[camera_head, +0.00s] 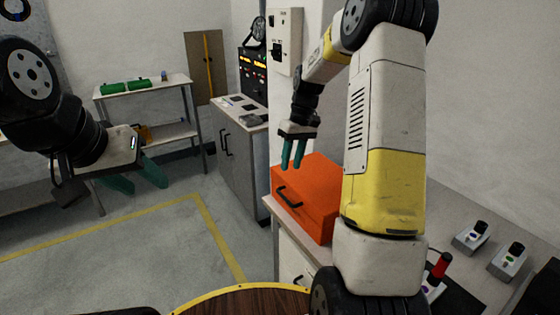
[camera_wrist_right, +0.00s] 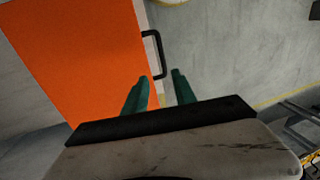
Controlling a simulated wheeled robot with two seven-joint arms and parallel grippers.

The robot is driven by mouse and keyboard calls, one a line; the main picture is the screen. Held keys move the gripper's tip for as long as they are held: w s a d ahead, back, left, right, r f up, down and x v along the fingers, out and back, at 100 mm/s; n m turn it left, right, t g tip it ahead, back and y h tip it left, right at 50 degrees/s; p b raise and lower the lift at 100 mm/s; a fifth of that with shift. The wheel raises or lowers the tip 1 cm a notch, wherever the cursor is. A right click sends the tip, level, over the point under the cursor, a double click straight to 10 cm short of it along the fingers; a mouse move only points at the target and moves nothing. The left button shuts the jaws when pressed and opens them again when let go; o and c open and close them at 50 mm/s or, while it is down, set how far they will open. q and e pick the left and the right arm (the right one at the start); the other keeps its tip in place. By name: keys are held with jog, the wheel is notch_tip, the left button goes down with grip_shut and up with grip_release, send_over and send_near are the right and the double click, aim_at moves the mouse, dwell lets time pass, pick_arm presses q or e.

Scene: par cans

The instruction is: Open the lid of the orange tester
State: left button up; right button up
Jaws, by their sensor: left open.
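The orange tester (camera_head: 318,206) is a box on a bench, with its lid (camera_head: 308,172) down and a black handle (camera_head: 288,197) on its front face. My right gripper (camera_head: 292,155) points down just above the tester's left rear part in the head view. Its teal fingers are apart with nothing visible between them. In the right wrist view, the right gripper (camera_wrist_right: 160,85) is near the orange face (camera_wrist_right: 75,50) and the black handle (camera_wrist_right: 160,55), which shows beyond the fingertips; contact cannot be told. My left gripper (camera_head: 143,180) is open and empty, away over the floor.
The bench (camera_head: 268,205) carries the tester, and small switch boxes (camera_head: 471,237) stand to its right, partly behind my right arm. A grey cabinet (camera_head: 240,150) stands behind. A round wooden table (camera_head: 245,302) is in front. Floor at left is clear.

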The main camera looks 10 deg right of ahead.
jog(key=shift+s+a+f, duration=0.1)
jog(key=shift+a+f, duration=0.25)
jog(key=shift+f, duration=0.2)
